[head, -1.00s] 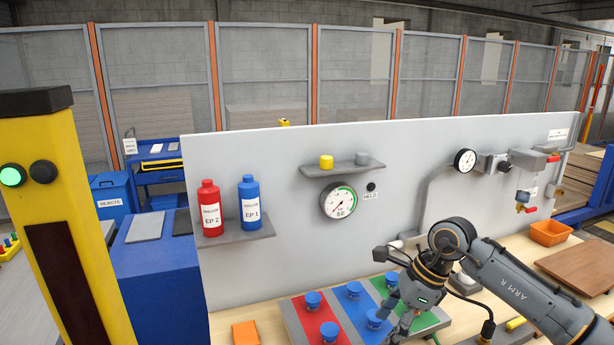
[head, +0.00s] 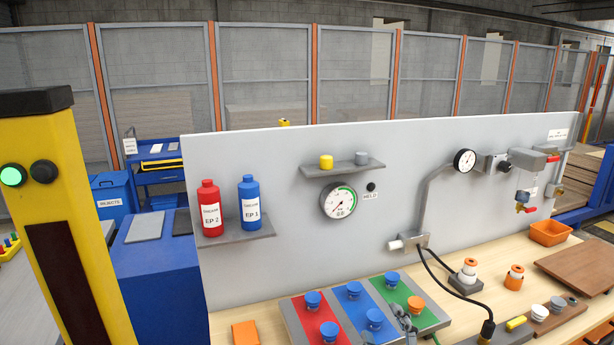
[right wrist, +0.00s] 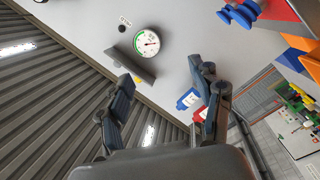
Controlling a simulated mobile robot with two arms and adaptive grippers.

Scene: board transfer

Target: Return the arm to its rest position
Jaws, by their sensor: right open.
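My right gripper shows in the right wrist view (right wrist: 164,80) with its two dark fingers spread wide and nothing between them. It faces the grey panel (head: 280,165), whose gauge (right wrist: 147,42) and shelf (right wrist: 130,66) show beyond the fingers. In the head view only a small grey part of it seems to show at the bottom edge, by the striped board; most of the arm is out of the picture. The board has red (head: 309,323), blue and green stripes, with several blue knobs (head: 353,290) and an orange one (head: 416,304) on it. My left gripper is not in view.
A red bottle (head: 209,205) and a blue bottle (head: 250,203) stand on a panel shelf. A black cable (head: 455,292) runs across the bench on the right. An orange bin (head: 549,233) and brown board (head: 585,266) lie beyond it. A yellow post (head: 75,220) stands at left.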

